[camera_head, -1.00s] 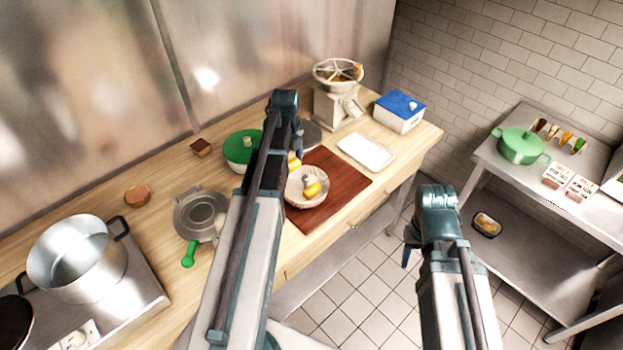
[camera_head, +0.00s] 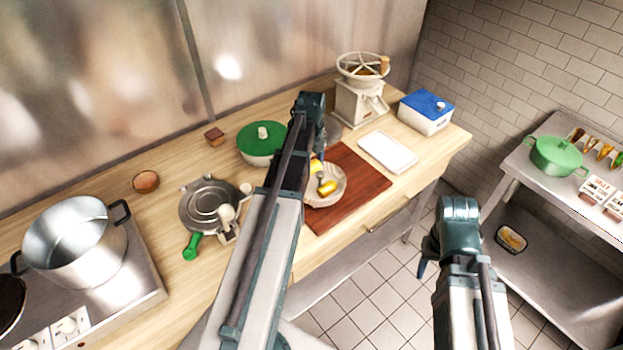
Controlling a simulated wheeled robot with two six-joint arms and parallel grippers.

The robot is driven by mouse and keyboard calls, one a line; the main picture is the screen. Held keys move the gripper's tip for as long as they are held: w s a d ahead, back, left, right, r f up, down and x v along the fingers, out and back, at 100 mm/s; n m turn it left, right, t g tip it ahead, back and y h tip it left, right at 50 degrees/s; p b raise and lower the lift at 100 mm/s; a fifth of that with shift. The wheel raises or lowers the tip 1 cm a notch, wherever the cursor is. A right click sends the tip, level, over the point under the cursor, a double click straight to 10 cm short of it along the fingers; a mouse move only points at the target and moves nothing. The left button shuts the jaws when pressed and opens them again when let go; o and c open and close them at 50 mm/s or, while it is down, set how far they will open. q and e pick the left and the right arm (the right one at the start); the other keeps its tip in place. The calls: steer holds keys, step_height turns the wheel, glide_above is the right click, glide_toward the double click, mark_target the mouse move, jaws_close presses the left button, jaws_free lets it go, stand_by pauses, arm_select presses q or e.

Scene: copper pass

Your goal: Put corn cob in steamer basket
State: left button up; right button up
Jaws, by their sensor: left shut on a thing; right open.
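A pale, ribbed round basket (camera_head: 335,199) sits on the red-brown board, partly hidden by my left arm. It looks like the steamer basket. A yellow corn cob (camera_head: 327,187) lies inside it. Another yellow piece, which looks like a corn cob (camera_head: 316,166), shows at the basket's far edge, just below my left gripper (camera_head: 320,148). That gripper is shut on it, though my arm hides most of the grasp. I cannot tell whether this piece touches the basket. My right gripper (camera_head: 424,262) is open and empty, out over the floor in front of the counter.
The board (camera_head: 362,187) has bare room right of the basket. Around it stand a green-lidded pot (camera_head: 262,140), a white tray (camera_head: 388,152), a grinder (camera_head: 358,100), a blue-lidded box (camera_head: 426,113) and a metal press (camera_head: 209,204). A large steel pot (camera_head: 75,245) stands at left.

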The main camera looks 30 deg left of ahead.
mark_target(311, 172)
arm_select(q)
steer(key=shift+f+b, duration=1.75)
steer(key=shift+f, duration=0.05)
steer(key=shift+f, duration=0.2)
steer(key=o, duration=1.4)
steer(key=shift+o, duration=0.2)
steer(key=shift+r, duration=0.1)
steer(key=shift+r, duration=0.1)
step_height(311, 172, up, 12)
steer(key=p, duration=1.2)
steer(key=shift+r, duration=0.1)
steer(key=shift+d, duration=0.1)
